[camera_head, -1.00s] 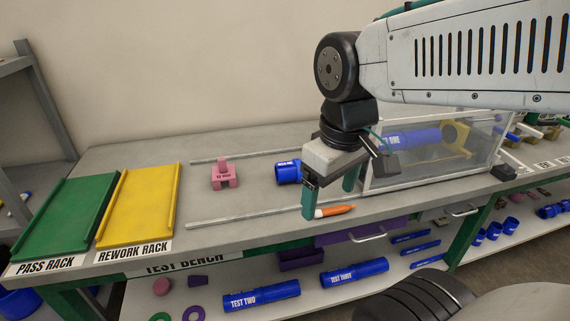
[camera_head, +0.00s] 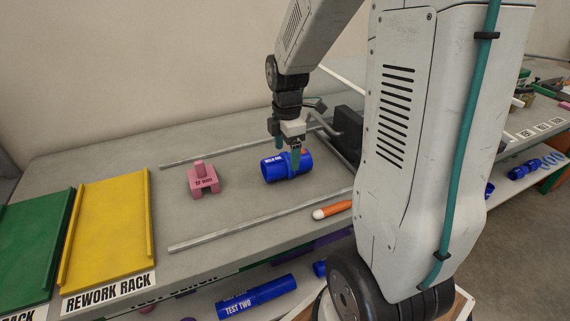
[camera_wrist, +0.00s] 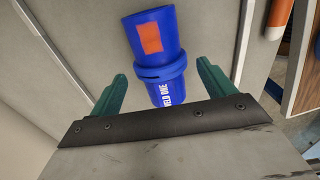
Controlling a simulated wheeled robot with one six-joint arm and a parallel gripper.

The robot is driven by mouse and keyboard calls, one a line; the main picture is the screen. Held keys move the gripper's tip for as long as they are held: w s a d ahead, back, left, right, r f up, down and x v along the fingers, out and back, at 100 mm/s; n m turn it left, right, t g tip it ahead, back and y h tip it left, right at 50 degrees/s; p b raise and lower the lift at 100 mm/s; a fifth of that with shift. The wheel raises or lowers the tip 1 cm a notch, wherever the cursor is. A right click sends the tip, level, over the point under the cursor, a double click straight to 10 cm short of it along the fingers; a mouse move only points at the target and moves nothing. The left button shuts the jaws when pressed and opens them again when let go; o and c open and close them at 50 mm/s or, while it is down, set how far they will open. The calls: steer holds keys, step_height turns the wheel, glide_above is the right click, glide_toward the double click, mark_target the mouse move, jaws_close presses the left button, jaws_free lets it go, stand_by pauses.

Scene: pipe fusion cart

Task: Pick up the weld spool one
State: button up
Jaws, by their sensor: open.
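The weld spool one (camera_head: 287,167) is a blue cylinder with a raised middle collar, lying on its side on the grey bench between two metal rails. In the wrist view the spool (camera_wrist: 154,48) shows an orange square and the lettering "WELD ONE". My gripper (camera_head: 286,148) is over the spool, pointing down. In the wrist view my gripper's green fingers (camera_wrist: 160,75) are open, one on each side of the spool's lettered end, with gaps on both sides. The spool's underside is hidden.
A pink block (camera_head: 203,180) stands left of the spool. A yellow rework rack (camera_head: 108,229) and a green pass rack (camera_head: 30,240) lie further left. A metal rail (camera_head: 255,221) runs along the front, with an orange, white-tipped tool (camera_head: 333,210) beside it.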

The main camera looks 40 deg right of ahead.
mark_target(287, 154)
step_height(287, 154, down, 5)
steer(key=shift+d+r, duration=0.1)
steer(key=shift+d, duration=0.05)
steer(key=c, duration=1.1)
steer(key=shift+c, duration=0.2)
steer(key=shift+r, duration=0.15)
